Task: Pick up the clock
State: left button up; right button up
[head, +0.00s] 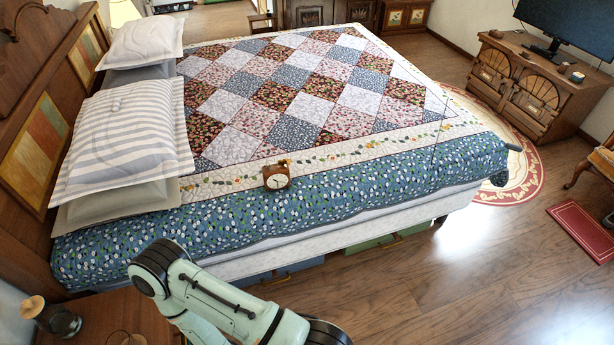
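The clock (276,177) is a small brown block with a round white face, seen in the head view. It sits near the side edge of the bed (349,209), where the patchwork quilt meets its blue floral border. Its face is turned toward me. Nothing touches it from above. A pale green link of one of my arms shows at the bottom of the view, below and left of the clock and apart from it. Neither of my grippers shows in the view.
Pillows (125,135) lie against the wooden headboard (40,150) at left. A nightstand (110,312) with a glass jar (58,320) stands at bottom left. A carved cabinet (535,85) with a television (570,28) is at upper right.

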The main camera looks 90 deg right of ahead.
aim_at(278, 178)
jog(key=z, duration=2.85)
